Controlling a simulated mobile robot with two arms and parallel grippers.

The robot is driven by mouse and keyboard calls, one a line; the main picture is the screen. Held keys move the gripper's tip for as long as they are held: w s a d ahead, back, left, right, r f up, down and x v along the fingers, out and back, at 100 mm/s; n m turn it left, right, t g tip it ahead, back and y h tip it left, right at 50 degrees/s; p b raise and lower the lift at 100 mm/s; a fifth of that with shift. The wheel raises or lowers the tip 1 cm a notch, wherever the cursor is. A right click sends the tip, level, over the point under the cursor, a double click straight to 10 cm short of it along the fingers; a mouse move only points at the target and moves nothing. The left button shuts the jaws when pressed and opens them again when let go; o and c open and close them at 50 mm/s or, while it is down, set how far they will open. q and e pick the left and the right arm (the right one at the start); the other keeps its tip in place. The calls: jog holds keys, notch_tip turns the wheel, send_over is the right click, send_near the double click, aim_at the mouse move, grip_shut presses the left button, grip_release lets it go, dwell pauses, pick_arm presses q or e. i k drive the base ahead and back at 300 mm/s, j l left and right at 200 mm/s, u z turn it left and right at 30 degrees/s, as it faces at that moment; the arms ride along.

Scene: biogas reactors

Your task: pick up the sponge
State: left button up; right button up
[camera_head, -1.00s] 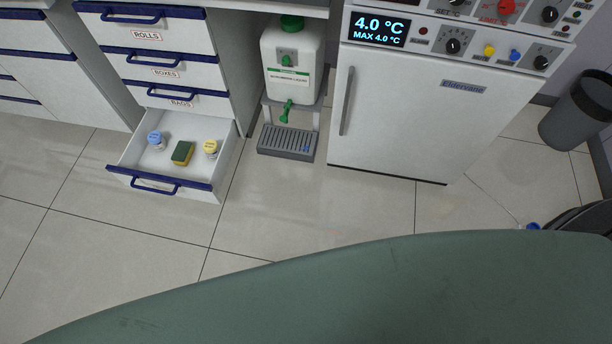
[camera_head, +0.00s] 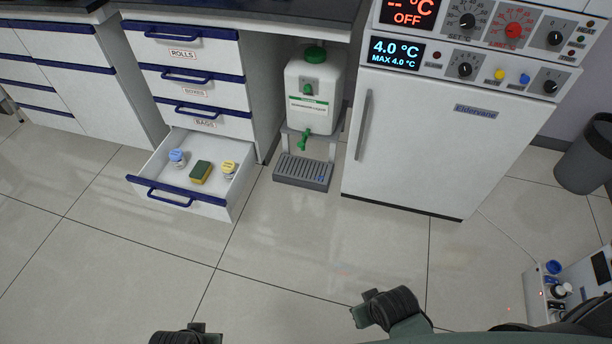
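A small sponge (camera_head: 201,172), green on top and yellow on its side, lies in the open bottom drawer (camera_head: 177,200) of the white cabinet. It sits between a blue-capped jar (camera_head: 177,158) on its left and a yellow-capped jar (camera_head: 228,168) on its right. Dark parts of my arms show at the bottom edge, one left of the middle and one right of it. They are far from the drawer. I cannot make out the fingertips of either gripper.
A white jug with a green cap (camera_head: 313,92) stands over a grey drip tray (camera_head: 303,172) right of the drawer. A white fridge-like unit (camera_head: 436,140) stands further right. A dark bin (camera_head: 585,158) is at the right edge. The tiled floor in front of the drawer is clear.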

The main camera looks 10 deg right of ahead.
aim_at(201, 170)
jog(key=i+u, duration=0.1)
jog(key=i, duration=0.95)
